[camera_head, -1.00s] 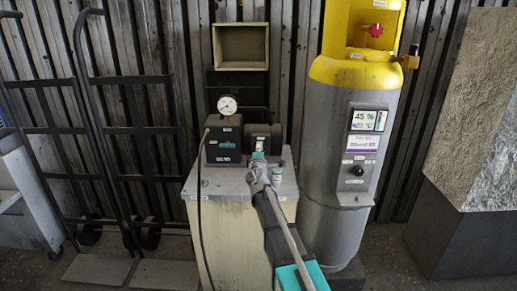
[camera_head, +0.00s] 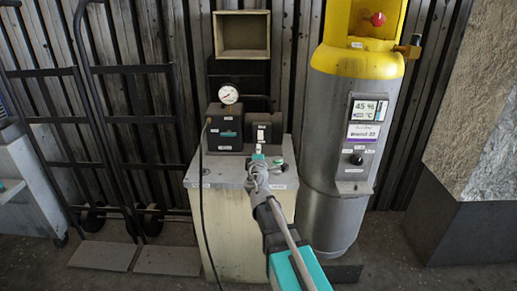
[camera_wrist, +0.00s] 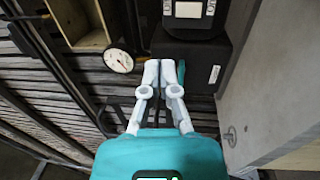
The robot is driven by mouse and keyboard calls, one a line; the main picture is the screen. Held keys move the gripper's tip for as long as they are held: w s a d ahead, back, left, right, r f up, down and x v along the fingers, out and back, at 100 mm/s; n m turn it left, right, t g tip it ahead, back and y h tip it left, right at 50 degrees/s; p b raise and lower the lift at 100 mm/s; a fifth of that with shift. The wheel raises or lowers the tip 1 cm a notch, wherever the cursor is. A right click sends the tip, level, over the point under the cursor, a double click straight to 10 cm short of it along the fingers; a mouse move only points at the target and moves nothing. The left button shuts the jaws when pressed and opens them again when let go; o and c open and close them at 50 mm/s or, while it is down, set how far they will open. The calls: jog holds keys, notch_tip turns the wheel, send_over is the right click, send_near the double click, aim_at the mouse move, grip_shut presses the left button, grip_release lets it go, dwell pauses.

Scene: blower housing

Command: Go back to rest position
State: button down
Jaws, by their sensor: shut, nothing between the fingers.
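My gripper (camera_head: 258,158) is shut and empty. In the head view it is in front of the black blower housing (camera_head: 225,130), above the top of the cream cabinet (camera_head: 215,176). My arm reaches up to it from the bottom of the picture. In the wrist view my gripper (camera_wrist: 165,68) has its two pale fingers together, pointing at the dark housing (camera_wrist: 190,50). I cannot tell whether the fingertips touch it.
A round gauge (camera_head: 228,95) stands on the housing. A grey and yellow tank (camera_head: 337,150) is close on the right. Hand trucks (camera_head: 125,120) lean at the left. An open box (camera_head: 242,35) hangs behind.

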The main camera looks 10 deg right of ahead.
jog(key=shift+d, duration=0.1)
jog(key=s+d+f+m+g+h, duration=0.5)
jog(key=s+d+f+m+g, duration=0.65)
jog(key=s+m, duration=0.2)
jog(key=s+a+f+m+g+y, duration=0.1)
jog(key=s+a+f+g+y, duration=0.3)
jog(key=s, duration=0.3)
jog(key=s+a+f+m+g+y, duration=0.2)
jog(key=s+a+f+g+y, duration=0.15)
jog(key=s+f, duration=0.2)
notch_tip(320, 180, up, 24)
jog(key=s+a+y+p, duration=0.1)
jog(key=s+p, duration=0.1)
jog(key=p, duration=2.1)
jog(key=shift+s+a+f+n+p, duration=0.15)
jog(key=shift+a+n+p, duration=0.1)
jog(key=shift+n+p, duration=0.1)
